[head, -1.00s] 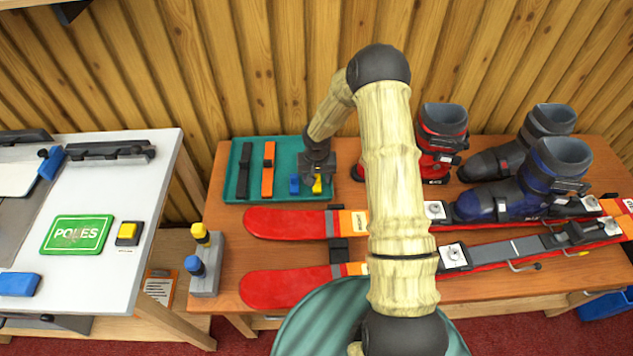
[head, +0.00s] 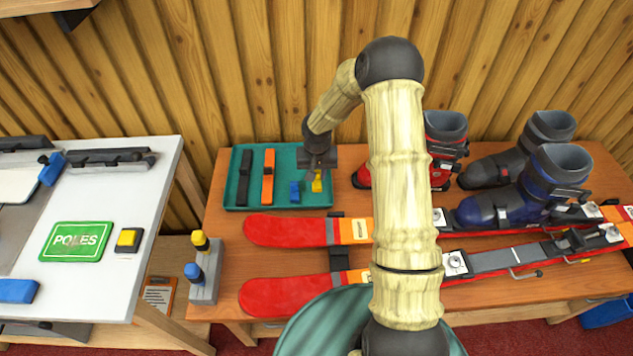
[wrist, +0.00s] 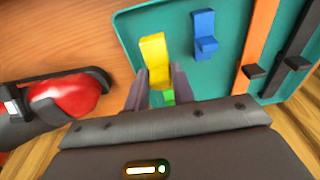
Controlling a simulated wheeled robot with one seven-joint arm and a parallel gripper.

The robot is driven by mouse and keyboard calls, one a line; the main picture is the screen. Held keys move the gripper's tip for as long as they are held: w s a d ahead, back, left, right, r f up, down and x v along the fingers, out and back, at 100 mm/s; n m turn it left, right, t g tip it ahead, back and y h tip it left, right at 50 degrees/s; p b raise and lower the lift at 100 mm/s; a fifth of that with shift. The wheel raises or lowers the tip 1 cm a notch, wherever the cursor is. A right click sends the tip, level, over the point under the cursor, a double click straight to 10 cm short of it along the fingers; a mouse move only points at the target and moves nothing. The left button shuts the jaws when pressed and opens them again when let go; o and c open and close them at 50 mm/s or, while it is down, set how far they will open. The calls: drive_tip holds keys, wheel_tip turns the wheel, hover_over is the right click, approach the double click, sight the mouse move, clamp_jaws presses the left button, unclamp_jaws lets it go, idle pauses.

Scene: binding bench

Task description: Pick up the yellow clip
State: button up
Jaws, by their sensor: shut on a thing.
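The yellow clip (wrist: 154,50) is between the two fingers of my gripper (wrist: 157,85) in the wrist view. My gripper is shut on it, over the right end of the teal tray (wrist: 135,22). In the head view the yellow clip (head: 317,184) shows just below my gripper (head: 318,172). I cannot tell whether the clip is clear of the tray floor. A blue clip (wrist: 205,33) lies in the tray beside it; it also shows in the head view (head: 295,191).
A black strap (head: 244,178) and an orange strap (head: 267,177) lie in the tray's left part. Red skis (head: 285,231) lie in front. A red boot (head: 362,176) stands close right of my gripper. A grey stand (head: 206,287) with yellow and blue knobs is front left.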

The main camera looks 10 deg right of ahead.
wheel_tip(320, 180, up, 5)
drive_tip(key=shift+f, duration=0.1)
idle(0.7)
